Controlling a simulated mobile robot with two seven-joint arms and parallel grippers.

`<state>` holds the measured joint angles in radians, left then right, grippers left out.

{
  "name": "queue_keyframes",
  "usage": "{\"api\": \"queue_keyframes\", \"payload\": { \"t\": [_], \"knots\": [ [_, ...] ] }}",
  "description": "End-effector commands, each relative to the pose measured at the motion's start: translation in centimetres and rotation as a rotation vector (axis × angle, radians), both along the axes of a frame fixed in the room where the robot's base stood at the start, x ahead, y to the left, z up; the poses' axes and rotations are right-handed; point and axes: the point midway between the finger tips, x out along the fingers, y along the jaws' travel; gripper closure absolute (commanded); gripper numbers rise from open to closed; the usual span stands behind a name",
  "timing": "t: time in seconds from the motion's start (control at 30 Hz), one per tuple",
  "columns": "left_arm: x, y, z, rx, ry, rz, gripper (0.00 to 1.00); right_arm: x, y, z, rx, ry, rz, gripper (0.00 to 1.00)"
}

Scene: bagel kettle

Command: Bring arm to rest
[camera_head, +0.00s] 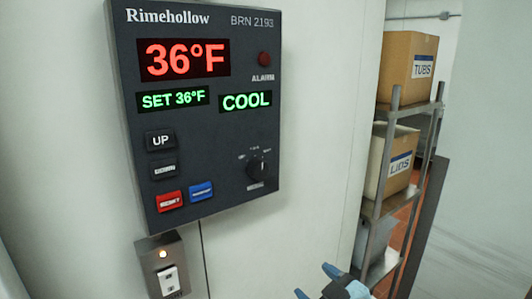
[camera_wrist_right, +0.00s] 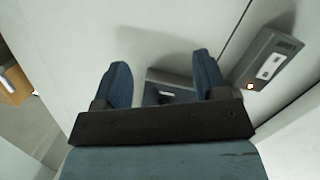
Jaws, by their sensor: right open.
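My right gripper (camera_head: 314,281) shows at the bottom edge of the head view, below and to the right of the control panel and apart from it. Its blue fingers are spread and nothing is between them in this view. In the right wrist view the two blue fingertips (camera_wrist_right: 162,66) are also apart. A dark grey shape, partly hidden by the gripper, shows behind them; I cannot tell what it is. My left gripper is not in view.
The Rimehollow control panel (camera_head: 205,130), reading 36°F, hangs on the pale wall. A switch plate (camera_head: 167,265) with a lit orange lamp is below it. A metal rack (camera_head: 408,109) with TUBS (camera_head: 402,62) and LIDS (camera_head: 385,165) boxes stands at the right.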

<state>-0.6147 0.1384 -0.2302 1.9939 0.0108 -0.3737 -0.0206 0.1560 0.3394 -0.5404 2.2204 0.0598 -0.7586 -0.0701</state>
Motion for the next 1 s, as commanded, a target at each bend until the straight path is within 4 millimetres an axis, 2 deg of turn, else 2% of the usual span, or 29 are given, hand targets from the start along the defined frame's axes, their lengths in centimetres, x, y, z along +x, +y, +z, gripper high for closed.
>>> {"api": "queue_keyframes", "payload": {
  "t": [0.03,0.17,0.23,0.4,0.5,0.6,0.7,1.0],
  "knots": [
    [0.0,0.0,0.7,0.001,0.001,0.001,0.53,-0.7,-0.6,-2.8,0.032,0.063,-0.026,0.34],
    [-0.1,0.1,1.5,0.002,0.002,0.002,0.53,-3.0,-2.5,-9.5,0.099,0.186,-0.098,0.34],
    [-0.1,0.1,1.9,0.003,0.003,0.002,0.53,-4.9,-3.6,-13.3,0.128,0.254,-0.143,0.34],
    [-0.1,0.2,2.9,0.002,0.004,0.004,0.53,-11.3,-6.5,-21.6,0.177,0.406,-0.254,0.34],
    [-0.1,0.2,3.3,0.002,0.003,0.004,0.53,-15.1,-7.9,-25.1,0.191,0.474,-0.307,0.34],
    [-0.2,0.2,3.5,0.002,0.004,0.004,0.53,-17.9,-8.9,-27.3,0.196,0.517,-0.344,0.34],
    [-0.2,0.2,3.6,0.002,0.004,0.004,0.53,-19.4,-9.4,-28.4,0.197,0.539,-0.364,0.34],
    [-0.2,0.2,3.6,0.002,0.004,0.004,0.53,-19.7,-9.5,-28.6,0.197,0.542,-0.368,0.34]
  ]
}}
